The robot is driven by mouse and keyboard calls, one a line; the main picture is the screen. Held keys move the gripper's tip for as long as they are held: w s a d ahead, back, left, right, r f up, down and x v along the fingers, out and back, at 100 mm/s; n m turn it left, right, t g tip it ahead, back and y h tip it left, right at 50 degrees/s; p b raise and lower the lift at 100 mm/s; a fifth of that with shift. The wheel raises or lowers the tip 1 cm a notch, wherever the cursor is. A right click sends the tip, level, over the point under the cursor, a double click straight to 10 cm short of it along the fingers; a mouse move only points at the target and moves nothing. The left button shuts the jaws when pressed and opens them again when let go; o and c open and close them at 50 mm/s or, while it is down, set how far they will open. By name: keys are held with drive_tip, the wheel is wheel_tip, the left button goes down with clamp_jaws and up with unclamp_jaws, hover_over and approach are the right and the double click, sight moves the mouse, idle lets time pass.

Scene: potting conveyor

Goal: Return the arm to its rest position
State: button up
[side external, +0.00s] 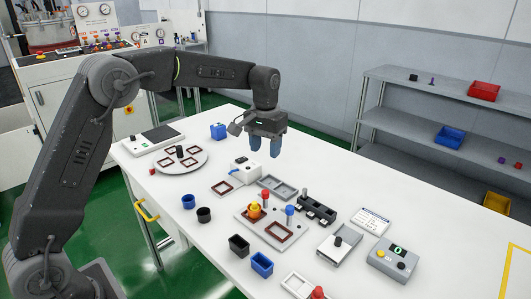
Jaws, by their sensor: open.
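My gripper (265,143) is at the end of my arm, in the air above the far middle of the white table (178,222). Its two blue fingers point down and hold nothing that I can see; they are apart. Below and to the left of the fingers is a small white device (245,172) on the table. A gap of air seems to lie between the fingertips and the things on the table.
A round grey plate (170,167) with brown frames stands at the left. A grey board (246,230) with yellow and blue parts lies mid-table. Blue (262,264) and black (239,246) bins stand at the front. A control box (393,259) is at the right, shelves (420,88) behind.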

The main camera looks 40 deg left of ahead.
drive_tip(key=s+d+r+m+t, duration=0.1)
drive_tip(key=s+r, duration=0.4)
drive_tip(key=s, duration=0.2)
drive_tip(key=s+d+r+t, duration=0.1)
drive_tip(key=s+r+t, duration=0.1)
drive_tip(key=s+r, duration=0.35)
drive_tip(key=s+f+t, duration=0.1)
drive_tip(key=s+f, duration=0.1)
drive_tip(key=s, duration=0.7)
drive_tip(key=s+d+f+m+t, duration=0.1)
drive_tip(key=s+f, duration=0.2)
drive_tip(key=s, duration=0.6)
drive_tip(key=shift+s+d+t, duration=0.2)
drive_tip(key=shift+s+t, duration=0.1)
drive_tip(key=shift+s, duration=0.1)
